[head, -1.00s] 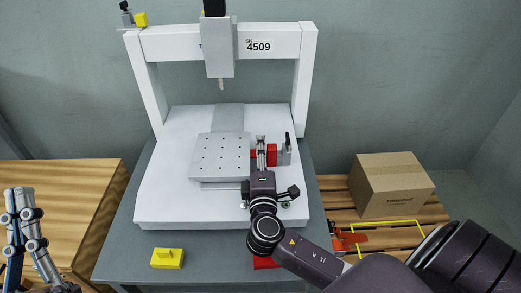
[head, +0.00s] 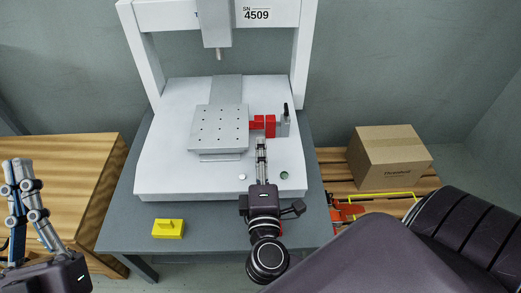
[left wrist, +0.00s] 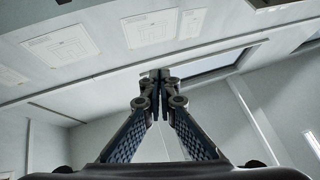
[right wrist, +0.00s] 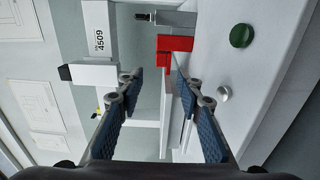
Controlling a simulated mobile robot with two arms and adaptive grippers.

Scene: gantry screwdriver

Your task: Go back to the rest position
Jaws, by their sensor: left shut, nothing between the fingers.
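My left gripper (head: 22,162) is at the far left of the head view, pointing up beside the wooden table. Its fingers are together and empty; in the left wrist view (left wrist: 160,76) their tips meet. My right gripper (head: 261,146) is over the front of the white machine base. In the right wrist view (right wrist: 155,78) its fingers are spread apart with nothing held between them. A red part (head: 262,125) sits at the fixture on the right side of the perforated plate (head: 220,127), just ahead of my right fingertips. It also shows in the right wrist view (right wrist: 175,48).
The white gantry machine (head: 150,190) stands on a grey table (head: 125,238). A yellow block (head: 168,229) lies at the table's front left. A cardboard box (head: 388,165) stands on a pallet to the right. A wooden table (head: 75,175) is at the left. A green button (head: 284,175) is on the base.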

